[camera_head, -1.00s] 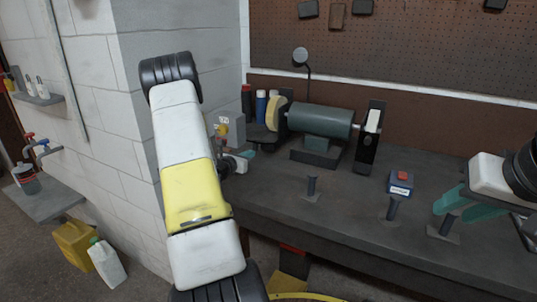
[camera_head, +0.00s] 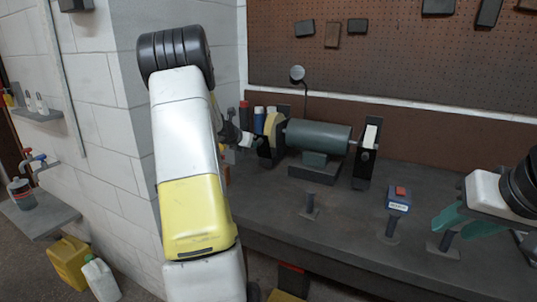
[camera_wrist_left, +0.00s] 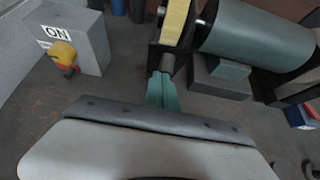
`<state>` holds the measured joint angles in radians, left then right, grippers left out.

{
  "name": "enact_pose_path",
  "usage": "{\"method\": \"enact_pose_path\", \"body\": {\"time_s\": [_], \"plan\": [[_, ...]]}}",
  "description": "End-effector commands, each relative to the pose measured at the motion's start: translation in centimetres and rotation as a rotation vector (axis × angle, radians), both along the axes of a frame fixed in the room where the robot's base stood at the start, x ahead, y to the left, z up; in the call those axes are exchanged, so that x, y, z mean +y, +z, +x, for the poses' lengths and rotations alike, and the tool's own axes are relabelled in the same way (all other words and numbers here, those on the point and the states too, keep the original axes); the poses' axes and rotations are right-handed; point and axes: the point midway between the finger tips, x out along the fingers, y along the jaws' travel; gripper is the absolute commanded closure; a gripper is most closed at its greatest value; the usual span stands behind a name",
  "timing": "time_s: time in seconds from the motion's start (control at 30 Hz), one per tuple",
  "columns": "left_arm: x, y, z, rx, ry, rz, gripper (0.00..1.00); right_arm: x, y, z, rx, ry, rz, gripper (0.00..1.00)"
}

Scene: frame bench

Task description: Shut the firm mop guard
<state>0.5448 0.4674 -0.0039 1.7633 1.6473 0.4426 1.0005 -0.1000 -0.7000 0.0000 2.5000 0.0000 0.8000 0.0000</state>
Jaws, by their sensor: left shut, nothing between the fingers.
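A polishing machine (camera_head: 318,135) on the bench has a yellow mop (camera_head: 272,122) at its left end and a white mop (camera_head: 370,136) at its right end. A dark guard (camera_head: 264,152) sits by the yellow mop, and another dark guard (camera_head: 362,168) by the white one. I cannot tell which mop is the firm one. My left gripper (camera_wrist_left: 163,78) is shut and empty, its teal fingers at a short dark peg (camera_wrist_left: 168,62) below the yellow mop; contact is unclear. In the head view its fingers are hidden. My right gripper (camera_head: 458,226) is open and empty at the right.
A grey switch box (camera_wrist_left: 82,45) with a yellow-and-red knob, labelled ON, stands left of my left gripper. A lamp (camera_head: 297,73) rises behind the machine.

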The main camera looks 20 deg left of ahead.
Motion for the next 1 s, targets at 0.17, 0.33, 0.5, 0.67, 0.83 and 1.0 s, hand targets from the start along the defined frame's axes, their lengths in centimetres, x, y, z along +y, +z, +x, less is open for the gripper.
{"method": "enact_pose_path", "body": {"time_s": [0.17, 0.33, 0.5, 0.67, 0.83, 1.0], "plan": [[-0.2, 1.4, 1.6, -0.002, -0.002, 0.001, 1.0, 0.0, 0.0, 0.0, 0.0, 0.0, 0.0, 0.64], [-0.2, 2.3, 2.6, -0.001, -0.002, 0.001, 1.0, 0.0, 0.0, 0.0, 0.0, 0.0, 0.0, 0.64], [-0.3, 2.8, 3.3, -0.001, -0.001, 0.0, 1.0, 0.0, 0.0, 0.0, 0.0, 0.0, 0.0, 0.64], [-0.4, 3.0, 3.7, -0.002, -0.002, -0.001, 1.0, 0.0, 0.0, 0.0, 0.0, 0.0, 0.0, 0.64], [-0.5, 3.3, 4.0, -0.005, -0.003, -0.001, 1.0, 0.0, 0.0, 0.0, 0.0, 0.0, 0.0, 0.64], [-0.7, 3.4, 4.1, -0.008, -0.004, -0.003, 1.0, 0.0, 0.0, 0.0, 0.0, 0.0, 0.0, 0.64]]}}
